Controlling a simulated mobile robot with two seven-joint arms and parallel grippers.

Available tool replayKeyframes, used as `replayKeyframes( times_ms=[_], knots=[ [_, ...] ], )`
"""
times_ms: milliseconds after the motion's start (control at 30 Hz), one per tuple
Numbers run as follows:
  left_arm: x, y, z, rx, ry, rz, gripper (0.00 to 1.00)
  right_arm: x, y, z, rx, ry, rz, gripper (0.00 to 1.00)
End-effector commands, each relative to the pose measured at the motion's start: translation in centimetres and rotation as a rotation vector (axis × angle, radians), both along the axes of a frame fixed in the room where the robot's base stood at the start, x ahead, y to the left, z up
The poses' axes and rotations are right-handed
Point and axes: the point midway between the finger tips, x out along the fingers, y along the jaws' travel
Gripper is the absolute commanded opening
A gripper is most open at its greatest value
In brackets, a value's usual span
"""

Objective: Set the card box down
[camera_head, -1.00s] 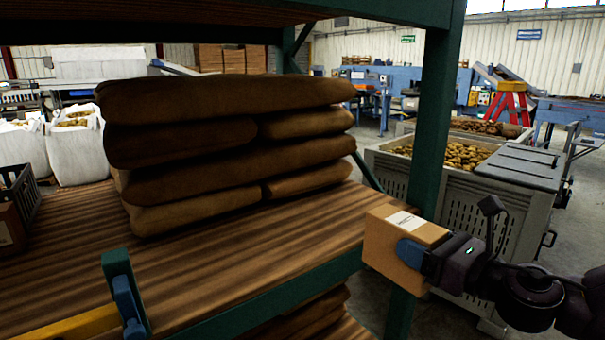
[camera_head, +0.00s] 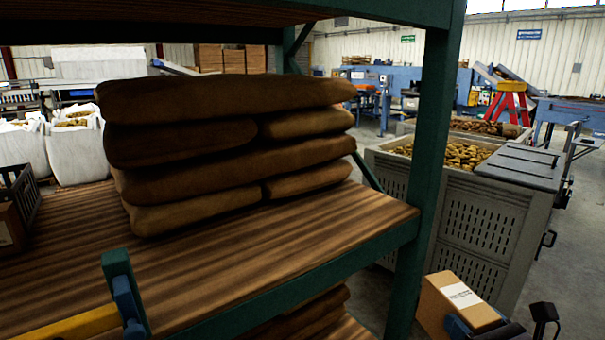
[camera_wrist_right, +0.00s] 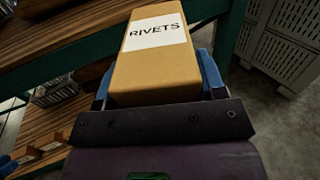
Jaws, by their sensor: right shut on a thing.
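The card box (camera_head: 440,305) is a small brown carton with a white label, at the bottom right of the head view. In the right wrist view the box (camera_wrist_right: 152,75) shows its label reading RIVETS. My right gripper (camera_head: 458,326) is shut on the box, with blue fingers on either side of it in the wrist view. The box is in front of the rack's green upright, outside the shelf and lower than the shelf board (camera_head: 330,225). What lies under the box is out of view.
Brown sacks (camera_head: 230,150) are stacked on the shelf, with bare board in front and to the right. The green upright (camera_head: 425,170) stands beside the box. A grey crate of potatoes (camera_head: 470,220) stands behind. A dark crate (camera_head: 18,205) is at the far left.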

Motion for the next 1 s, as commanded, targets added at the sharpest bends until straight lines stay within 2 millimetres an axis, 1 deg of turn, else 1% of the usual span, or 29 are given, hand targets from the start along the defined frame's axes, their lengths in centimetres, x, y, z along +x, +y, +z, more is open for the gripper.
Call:
replayKeyframes(
  times_ms=[33, 200, 467, 500, 767, 1000],
  knots=[
    [0.0, 0.0, 0.0, 0.000, -0.001, 0.000, 0.43, -0.6, -0.5, -0.8, 0.005, 0.003, -0.021, 0.33],
    [0.0, 0.0, 0.0, 0.000, -0.001, 0.000, 0.43, -2.1, -2.0, -2.7, 0.004, 0.002, -0.071, 0.33],
    [0.1, 0.0, 0.1, 0.000, -0.002, 0.000, 0.43, -4.2, -3.6, -4.9, 0.003, 0.000, -0.126, 0.33],
    [0.1, 0.0, 0.1, 0.000, -0.003, 0.000, 0.43, -4.0, -2.8, -4.9, 0.004, -0.004, -0.128, 0.33],
    [0.2, -0.1, 0.1, -0.002, -0.004, 0.001, 0.43, -4.0, 0.6, -5.5, 0.007, -0.003, -0.173, 0.33],
    [0.2, -0.1, 0.1, -0.002, -0.004, 0.001, 0.43, -3.9, 4.8, -5.6, 0.011, -0.002, -0.225, 0.33]
  ],
)
